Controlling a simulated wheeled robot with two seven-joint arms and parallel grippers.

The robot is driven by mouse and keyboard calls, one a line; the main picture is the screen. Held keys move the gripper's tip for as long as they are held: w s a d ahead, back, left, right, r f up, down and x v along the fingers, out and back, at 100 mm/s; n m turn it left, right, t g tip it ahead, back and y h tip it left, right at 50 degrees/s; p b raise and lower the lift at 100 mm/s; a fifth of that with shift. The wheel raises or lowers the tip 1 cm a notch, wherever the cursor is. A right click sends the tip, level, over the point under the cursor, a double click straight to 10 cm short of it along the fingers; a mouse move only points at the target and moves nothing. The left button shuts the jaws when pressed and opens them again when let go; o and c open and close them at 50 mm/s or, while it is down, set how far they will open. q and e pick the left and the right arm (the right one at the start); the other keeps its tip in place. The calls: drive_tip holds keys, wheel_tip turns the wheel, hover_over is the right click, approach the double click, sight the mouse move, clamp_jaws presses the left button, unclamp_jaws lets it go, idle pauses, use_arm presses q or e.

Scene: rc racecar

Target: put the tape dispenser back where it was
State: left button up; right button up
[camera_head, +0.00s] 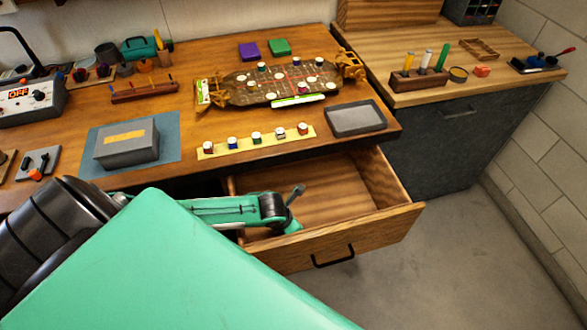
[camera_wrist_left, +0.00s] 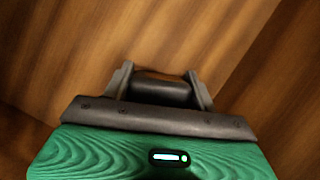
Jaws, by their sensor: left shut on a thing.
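My left gripper (camera_head: 290,203) reaches in from the left over the open drawer (camera_head: 392,228) below the workbench. In the left wrist view the left gripper (camera_wrist_left: 162,85) is shut on a dark, rounded block (camera_wrist_left: 163,90), with a finger on either side of it. Only part of this block shows, and I cannot tell for sure that it is the tape dispenser. The drawer's wooden floor shows bare to the right of the gripper; my arm hides its left part. My right gripper is not in view.
A side cabinet (camera_head: 440,145) stands right of the drawer. Bare floor lies in front.

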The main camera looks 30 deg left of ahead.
use_arm(q)
drive_tip(key=o, duration=0.9)
drive_tip(key=shift+o, duration=0.2)
drive_tip(key=v, duration=1.2)
drive_tip(key=shift+w+r, duration=0.1)
